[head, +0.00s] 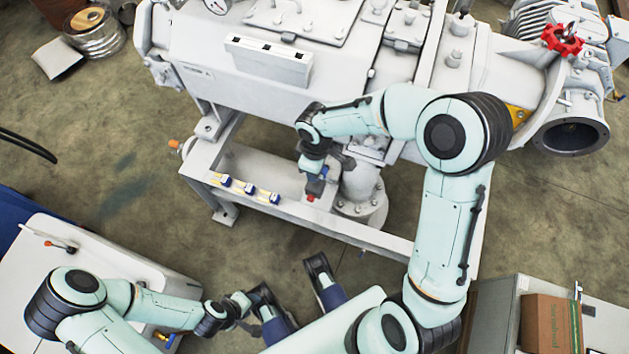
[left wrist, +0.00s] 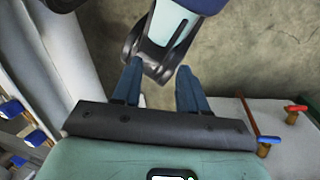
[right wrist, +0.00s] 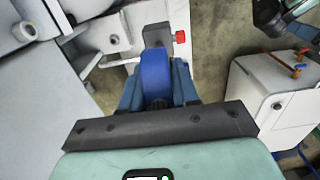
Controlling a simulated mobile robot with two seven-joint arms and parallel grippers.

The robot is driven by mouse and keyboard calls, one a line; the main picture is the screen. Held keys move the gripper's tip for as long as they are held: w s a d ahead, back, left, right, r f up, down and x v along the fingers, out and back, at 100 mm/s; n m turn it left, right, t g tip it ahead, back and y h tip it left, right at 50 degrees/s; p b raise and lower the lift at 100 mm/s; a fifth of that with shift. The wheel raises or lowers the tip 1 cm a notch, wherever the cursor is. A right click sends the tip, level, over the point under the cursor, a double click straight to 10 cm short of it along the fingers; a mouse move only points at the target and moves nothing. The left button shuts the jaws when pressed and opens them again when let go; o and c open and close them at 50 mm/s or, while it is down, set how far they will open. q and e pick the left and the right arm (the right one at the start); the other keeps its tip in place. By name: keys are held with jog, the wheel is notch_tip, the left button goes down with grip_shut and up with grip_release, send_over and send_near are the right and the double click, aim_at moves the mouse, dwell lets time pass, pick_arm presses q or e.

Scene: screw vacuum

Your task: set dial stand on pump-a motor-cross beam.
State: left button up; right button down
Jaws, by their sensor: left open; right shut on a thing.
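My right gripper (head: 316,172) hangs over the white pump frame. It is shut on the dial stand, whose blue round part (right wrist: 156,75) sits between the fingers in the right wrist view. A grey block (right wrist: 156,38) and red knob (right wrist: 180,37) show just beyond it. In the head view the red knob (head: 311,197) is close to the frame's near beam (head: 345,228). I cannot tell whether the stand touches the frame; its underside is hidden. My left gripper (left wrist: 157,78) is open and empty, low over the floor, away from the pump.
Several small blue, white and yellow pieces (head: 245,187) sit on the frame's left part. A white cabinet (head: 100,262) with red-tipped handles stands at lower left. A cardboard box (head: 550,323) is at lower right. Pump casing and a flanged pipe (head: 360,190) crowd the right gripper.

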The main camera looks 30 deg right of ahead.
aim_at(315, 185)
notch_tip(315, 185, down, 8)
jog(key=shift+r+b, duration=0.15)
jog(key=shift+b, duration=0.8)
pick_arm(q)
jog(key=shift+t+y, duration=0.3)
jog(key=shift+t, duration=0.3)
jog(key=w+f, duration=0.1)
jog(key=w+a, duration=0.1)
jog(key=w+f, duration=0.1)
jog(key=shift+w+a+f, duration=0.2)
jog(key=shift+a+f, duration=0.1)
jog(key=shift+f, duration=0.05)
pick_arm(e)
jog(key=shift+w, duration=0.1)
pick_arm(q)
jog(key=shift+w+f, duration=0.1)
pick_arm(e)
jog(key=c, duration=0.8)
grip_release()
jog(key=shift+f, duration=0.2)
notch_tip(315, 185, up, 12)
jog(key=p, duration=0.3)
jog(key=shift+r, duration=0.15)
pick_arm(q)
jog(key=s+d+r+g, duration=0.1)
jog(key=s+d+r, duration=0.1)
jog(key=s+r, duration=0.2)
jog(key=shift+s+d+r+g+h, duration=0.2)
jog(key=shift+s+g+h, duration=0.15)
jog(key=shift+s, duration=0.3)
